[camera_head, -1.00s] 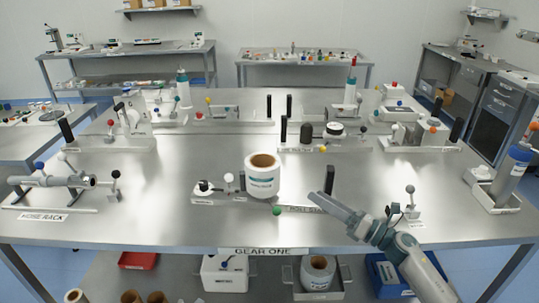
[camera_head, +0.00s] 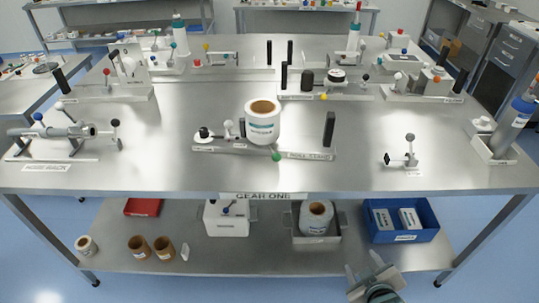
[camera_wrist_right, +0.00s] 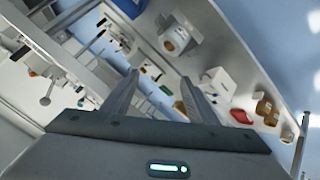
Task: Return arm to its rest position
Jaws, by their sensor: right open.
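My right gripper (camera_head: 368,276) is low at the bottom edge of the head view, in front of the lower shelf, open and empty. In the right wrist view its two fingers (camera_wrist_right: 160,95) stand apart with nothing between them, and the shelf items show beyond. My left gripper is not in view. The rest of my right arm is mostly out of the head view.
The steel table (camera_head: 180,170) bears a white roll (camera_head: 263,125) on the roll stand (camera_head: 305,153) and several fixtures. The lower shelf (camera_head: 270,257) holds a blue bin (camera_head: 405,232), a grey tray (camera_head: 318,243), a red tray (camera_head: 143,207) and brown cores (camera_head: 139,246). Blue floor lies in front.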

